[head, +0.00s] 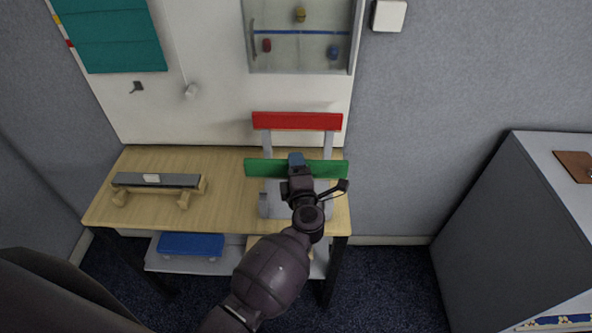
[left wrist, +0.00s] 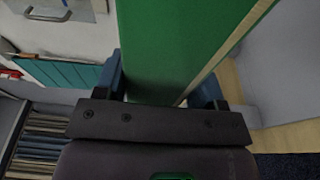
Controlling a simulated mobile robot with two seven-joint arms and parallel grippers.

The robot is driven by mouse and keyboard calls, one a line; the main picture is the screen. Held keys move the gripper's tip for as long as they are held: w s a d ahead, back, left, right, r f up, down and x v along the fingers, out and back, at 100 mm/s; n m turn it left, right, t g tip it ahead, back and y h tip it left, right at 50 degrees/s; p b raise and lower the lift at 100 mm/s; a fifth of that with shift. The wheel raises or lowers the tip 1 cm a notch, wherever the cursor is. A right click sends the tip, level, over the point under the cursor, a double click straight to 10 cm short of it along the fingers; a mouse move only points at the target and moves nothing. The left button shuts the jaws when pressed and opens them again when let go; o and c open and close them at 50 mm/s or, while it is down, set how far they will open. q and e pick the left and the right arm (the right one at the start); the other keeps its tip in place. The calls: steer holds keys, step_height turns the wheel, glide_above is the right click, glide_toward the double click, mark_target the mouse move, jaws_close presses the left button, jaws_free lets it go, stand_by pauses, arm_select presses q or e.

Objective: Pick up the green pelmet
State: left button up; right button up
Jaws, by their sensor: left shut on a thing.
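The green pelmet (head: 258,168) is a long flat bar lying across a grey stand (head: 264,205) on the wooden table, in front of a red bar (head: 297,121). My left gripper (head: 297,160) is over the middle of the green pelmet and shut on it. In the left wrist view the green pelmet (left wrist: 180,45) runs between the two blue fingertips of my left gripper (left wrist: 163,88). Whether the pelmet still touches the stand is hidden by my gripper and arm. My right gripper is not in view.
A wooden rack with a grey top (head: 157,180) stands on the left of the table (head: 230,200). A blue box (head: 190,245) is on the shelf below. A glass-fronted cabinet (head: 303,50) hangs behind. A grey cabinet (head: 500,230) stands at the right.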

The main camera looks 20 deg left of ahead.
arm_select(q)
steer(key=shift+r, duration=1.15)
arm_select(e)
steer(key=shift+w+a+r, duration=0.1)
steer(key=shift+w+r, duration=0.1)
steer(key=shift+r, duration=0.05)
arm_select(q)
steer(key=shift+m+h, duration=0.3)
steer(key=shift+h, duration=0.1)
steer(key=r, duration=0.4)
steer(key=shift+s+a, duration=0.15)
steer(key=shift+a, duration=0.05)
steer(key=s+a+r+m+t+h+b, duration=0.1)
steer(key=s+m+h, duration=0.1)
steer(key=s, duration=0.3)
steer(key=s+a+r+m+t+h+b, duration=0.1)
steer(key=s+a+m+h+b, duration=0.1)
steer(key=s+h, duration=0.2)
steer(key=shift+s+a+r+m+h, duration=0.25)
steer(key=shift+s+m+h, duration=0.15)
steer(key=shift+h, duration=0.3)
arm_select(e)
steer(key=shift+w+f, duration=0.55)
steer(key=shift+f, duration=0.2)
